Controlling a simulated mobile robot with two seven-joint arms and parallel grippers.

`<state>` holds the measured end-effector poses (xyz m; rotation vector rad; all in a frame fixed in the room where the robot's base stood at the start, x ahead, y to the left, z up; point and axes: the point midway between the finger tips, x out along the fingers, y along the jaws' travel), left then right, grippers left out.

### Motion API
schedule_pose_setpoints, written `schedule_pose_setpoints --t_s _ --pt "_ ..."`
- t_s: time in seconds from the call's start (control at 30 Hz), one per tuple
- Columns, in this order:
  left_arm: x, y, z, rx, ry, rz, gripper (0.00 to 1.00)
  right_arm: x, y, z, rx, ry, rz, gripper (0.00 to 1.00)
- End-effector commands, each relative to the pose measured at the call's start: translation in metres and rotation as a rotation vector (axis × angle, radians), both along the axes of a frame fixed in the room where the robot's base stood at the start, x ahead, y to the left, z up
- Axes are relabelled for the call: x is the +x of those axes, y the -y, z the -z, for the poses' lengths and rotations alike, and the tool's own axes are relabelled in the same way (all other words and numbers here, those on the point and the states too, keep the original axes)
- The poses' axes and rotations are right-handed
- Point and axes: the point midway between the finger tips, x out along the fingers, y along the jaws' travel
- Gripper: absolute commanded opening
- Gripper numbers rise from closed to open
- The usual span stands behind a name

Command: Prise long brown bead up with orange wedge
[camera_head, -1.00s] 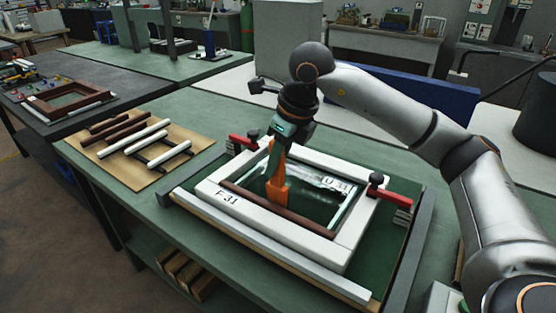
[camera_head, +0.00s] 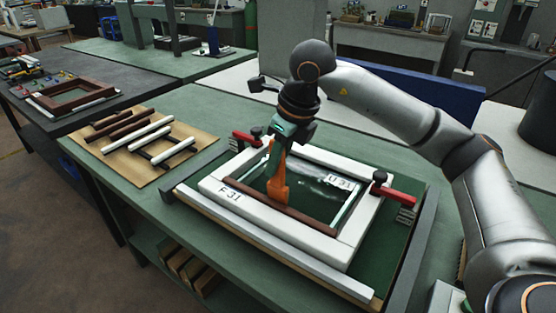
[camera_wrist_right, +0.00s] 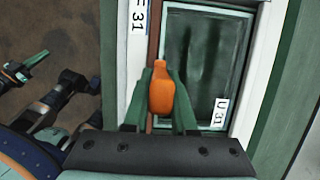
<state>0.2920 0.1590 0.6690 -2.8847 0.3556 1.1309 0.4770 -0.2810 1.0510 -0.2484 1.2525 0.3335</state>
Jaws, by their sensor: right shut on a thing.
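A white frame (camera_head: 345,242) lies on the bench around a dark glass pane (camera_head: 309,199). The long brown bead (camera_head: 312,221) runs along the near inner edge of the frame. In the wrist view the bead (camera_wrist_right: 154,32) runs up along the left side of the pane (camera_wrist_right: 203,60). My right gripper (camera_head: 279,158) is shut on the orange wedge (camera_head: 278,190), which points down at the bead. The wedge (camera_wrist_right: 161,92) sits between the green fingers in the wrist view and covers part of the bead. Whether its tip is under the bead is hidden. My left gripper cannot be made out.
Red clamps (camera_head: 243,137) (camera_head: 392,195) stand at two sides of the frame. A board (camera_head: 112,171) with several brown and white strips lies at left. Another brown frame (camera_head: 75,92) lies on the dark table behind. Grey rails border the work area.

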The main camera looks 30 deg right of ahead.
Motion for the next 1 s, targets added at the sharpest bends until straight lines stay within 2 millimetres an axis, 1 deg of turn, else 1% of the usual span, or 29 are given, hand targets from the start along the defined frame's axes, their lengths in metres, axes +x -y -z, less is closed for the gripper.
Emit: schedule_pose_setpoints --t_s 0.03,0.5,1.0 --pt "0.0 0.0 0.0 0.0 0.0 0.0 0.0 -0.001 -0.003 0.001 0.005 -0.004 -0.006 0.0" --pt "0.0 0.001 0.0 -0.001 0.001 0.001 0.0 -0.001 -0.004 0.001 0.008 -0.006 -0.009 0.0" --pt "0.0 0.001 -0.002 -0.001 0.002 0.001 0.0 0.004 0.009 0.001 0.005 -0.003 -0.005 0.0"
